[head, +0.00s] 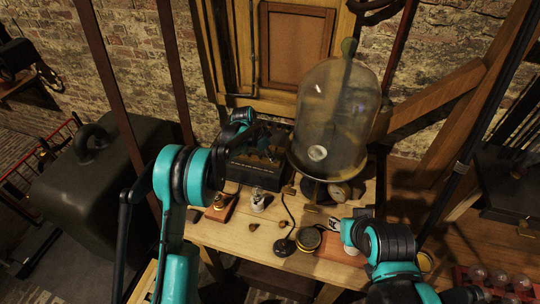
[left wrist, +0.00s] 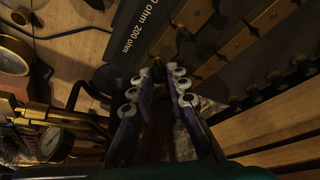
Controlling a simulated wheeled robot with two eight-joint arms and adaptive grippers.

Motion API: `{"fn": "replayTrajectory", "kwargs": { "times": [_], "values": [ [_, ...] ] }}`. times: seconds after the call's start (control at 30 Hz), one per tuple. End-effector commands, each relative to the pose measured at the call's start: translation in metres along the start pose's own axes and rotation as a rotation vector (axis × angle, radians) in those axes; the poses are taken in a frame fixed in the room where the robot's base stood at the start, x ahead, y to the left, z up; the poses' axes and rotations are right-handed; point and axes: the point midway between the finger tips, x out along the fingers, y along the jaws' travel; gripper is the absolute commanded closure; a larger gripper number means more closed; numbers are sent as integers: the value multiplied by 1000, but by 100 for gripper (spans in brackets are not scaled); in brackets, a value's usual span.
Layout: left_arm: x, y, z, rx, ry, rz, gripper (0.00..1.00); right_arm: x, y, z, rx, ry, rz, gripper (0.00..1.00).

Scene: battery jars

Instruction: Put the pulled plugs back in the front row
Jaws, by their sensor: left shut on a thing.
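The black plug box (head: 250,172) stands at the back of the table, with brass bars and dark plugs on top. In the left wrist view, the box (left wrist: 150,28) shows pale lettering reading "200 ohm" and rows of brass with black plug heads. My left gripper (left wrist: 158,85) is over the box's edge, shut on a small dark thing, apparently a plug, mostly hidden between the fingers. Two small brownish things, possibly loose plugs (head: 254,227), lie on the table in front of the box. My right gripper (head: 347,232) is low at the table's right front; its fingers are unclear.
A glass bell jar (head: 336,110) stands right of the box, with a round gauge (head: 340,192) by its base. A small glass bottle (head: 258,200), a black key-like disc (head: 284,246) and a brass round case (head: 308,238) stand towards the front. Bare wood shows between them.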

Motion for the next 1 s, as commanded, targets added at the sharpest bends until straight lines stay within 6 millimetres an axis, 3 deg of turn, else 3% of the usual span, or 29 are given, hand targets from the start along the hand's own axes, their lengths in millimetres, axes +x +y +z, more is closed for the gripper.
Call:
{"fn": "replayTrajectory", "kwargs": {
  "times": [0.37, 0.4, 0.47, 0.5, 0.83, 1.0],
  "values": [
    [2, 0, 1, 0, 0, 0, 100, 3, 0, 2, 0, 0, 0, 60],
    [2, 0, 1, 0, 0, 0, 79, 3, 0, 2, 0, 0, 0, 60],
    [2, 0, 1, 0, 0, 0, 64, 3, 0, 2, 0, 0, 0, 60],
    [2, 0, 1, 0, 0, 0, 60, 3, 0, 2, 0, 0, 0, 60],
    [-1, 0, 1, 0, 0, 0, 60, 3, 0, 2, 0, 0, 0, 60],
    [-25, 0, 1, -1, 0, 0, 60, 3, 0, 2, 0, 0, 0, 60]
  ]
}}
